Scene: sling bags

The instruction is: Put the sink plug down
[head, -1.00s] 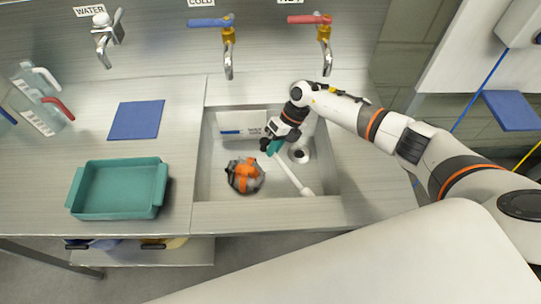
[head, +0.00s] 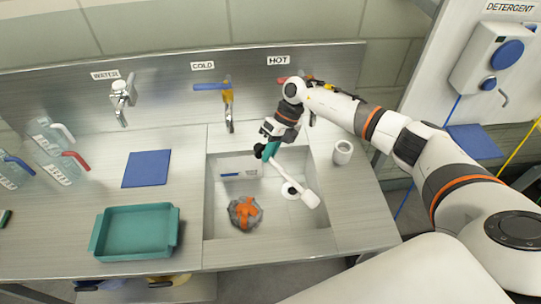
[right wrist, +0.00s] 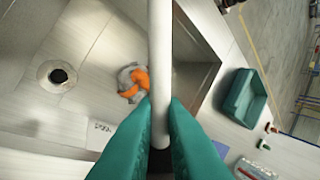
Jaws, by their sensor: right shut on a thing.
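My right gripper (head: 268,152) is shut on a white rod with a thicker white end (head: 310,199), which appears to be the sink plug. The green fingertips grip the rod (right wrist: 160,60) in the right wrist view. The rod slants across the right part of the sink (head: 215,220), above its floor. The round drain (head: 289,190) is behind the rod in the head view. In the right wrist view, the drain (right wrist: 57,76) shows a dark open hole, apart from the rod. My left gripper is not in view.
A grey and orange bag (head: 245,212) lies on the sink floor. A white cup-like thing (head: 343,152) stands on the counter right of the sink. A green tray (head: 98,240) and blue mat (head: 146,169) lie left. Taps (head: 229,112) hang behind.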

